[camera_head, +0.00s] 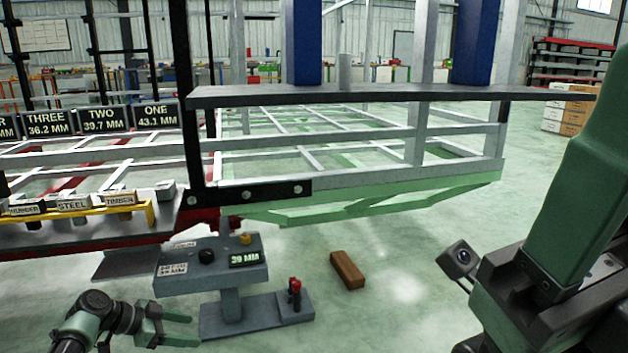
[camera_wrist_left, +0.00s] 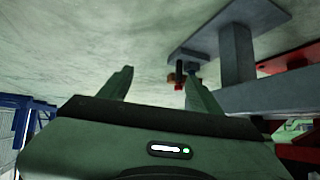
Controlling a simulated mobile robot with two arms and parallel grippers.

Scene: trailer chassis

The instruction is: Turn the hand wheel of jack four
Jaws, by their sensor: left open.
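My left gripper (camera_head: 172,328) is open and empty at the lower left of the head view, just left of the foot plate of a grey control stand. In the left wrist view its two fingers (camera_wrist_left: 158,85) are spread, with a small red and black handle (camera_wrist_left: 180,76) showing between them, farther off. The leftmost sign (camera_head: 8,128) is cut off by the picture edge and only its end shows; signs THREE, TWO and ONE (camera_head: 153,115) stand beside it. I cannot make out a hand wheel for jack four. My right arm fills the right side; its fingers are not visible.
The control stand (camera_head: 230,300) has a black knob (camera_head: 206,257), a yellow knob and a "39 MM" display (camera_head: 246,259). A red handle (camera_head: 295,288) stands on its foot plate. A brown block (camera_head: 347,270) lies on the open floor. The trailer frame (camera_head: 340,138) spans the middle.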

